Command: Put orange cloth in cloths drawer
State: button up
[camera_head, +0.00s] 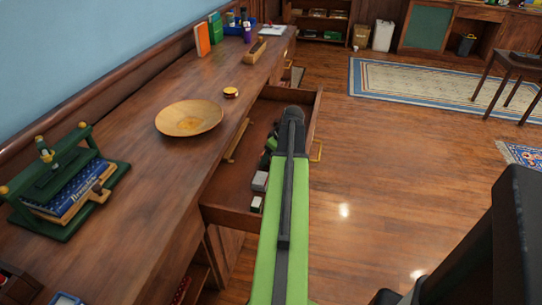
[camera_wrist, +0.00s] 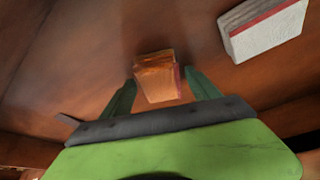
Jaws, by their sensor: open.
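A small orange folded piece (camera_wrist: 157,84), which looks like the orange cloth, lies on a brown wood surface in the wrist view. A pinkish-red edge shows on its right side. My gripper (camera_wrist: 160,77) is open, with one green finger on each side of the piece. I cannot tell whether the fingers touch it. In the head view my arm reaches over an open wooden drawer (camera_head: 232,190) holding several small items, and hides part of it. The orange piece cannot be made out there. I cannot tell whether this is the cloths drawer.
A white block with a red edge (camera_wrist: 265,30) lies to the right of the orange piece. The desk top (camera_head: 150,195) holds a shallow bowl (camera_head: 189,118) and a green book press (camera_head: 65,180). Open floor (camera_head: 390,190) lies right of the drawer.

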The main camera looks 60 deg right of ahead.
jog(key=p+v, duration=1.1)
jog(key=v, duration=0.1)
jog(key=shift+r, duration=0.15)
